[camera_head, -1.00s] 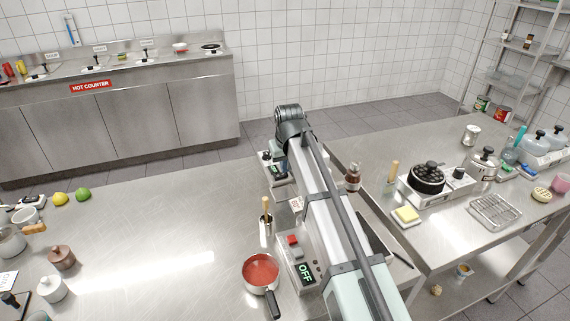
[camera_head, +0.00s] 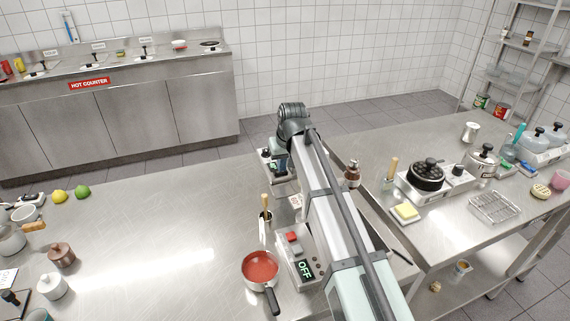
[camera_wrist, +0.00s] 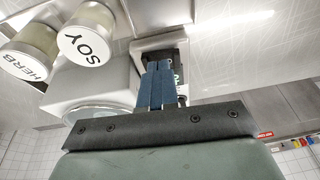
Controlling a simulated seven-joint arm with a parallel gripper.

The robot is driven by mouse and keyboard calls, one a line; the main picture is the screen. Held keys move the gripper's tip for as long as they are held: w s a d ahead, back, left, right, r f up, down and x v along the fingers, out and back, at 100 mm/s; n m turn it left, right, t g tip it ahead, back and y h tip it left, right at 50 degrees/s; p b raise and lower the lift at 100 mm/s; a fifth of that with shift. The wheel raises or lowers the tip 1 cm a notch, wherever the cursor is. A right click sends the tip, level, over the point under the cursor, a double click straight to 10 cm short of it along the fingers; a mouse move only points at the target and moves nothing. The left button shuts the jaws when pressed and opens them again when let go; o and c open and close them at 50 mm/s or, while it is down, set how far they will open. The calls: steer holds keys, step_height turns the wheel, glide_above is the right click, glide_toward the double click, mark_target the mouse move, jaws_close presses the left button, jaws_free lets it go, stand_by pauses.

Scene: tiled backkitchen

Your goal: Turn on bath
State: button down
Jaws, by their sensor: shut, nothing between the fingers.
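A pale unit with a red button and a display reading OFF (camera_head: 303,256) stands on the counter beside my arm in the head view. A second small pale unit with a dark front (camera_head: 268,166) stands farther back, partly hidden by my arm. I cannot tell which of them is the bath. My gripper (camera_wrist: 160,82) is shut and empty, its blue fingers side by side. In the wrist view the fingers are in front of a pale unit (camera_wrist: 147,45) with green display characters and hide much of its panel. I cannot tell if they touch it.
SOY (camera_wrist: 88,42) and HERB (camera_wrist: 28,60) jars are in the wrist view. The left counter's middle is mostly clear.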

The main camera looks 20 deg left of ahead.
steer(key=shift+s+a, duration=0.1)
stand_by(0.3)
steer(key=shift+r, duration=0.5)
steer(key=w+v, duration=0.2)
steer(key=v, duration=1)
steer(key=shift+d+r, duration=0.45)
steer(key=shift+d, duration=0.05)
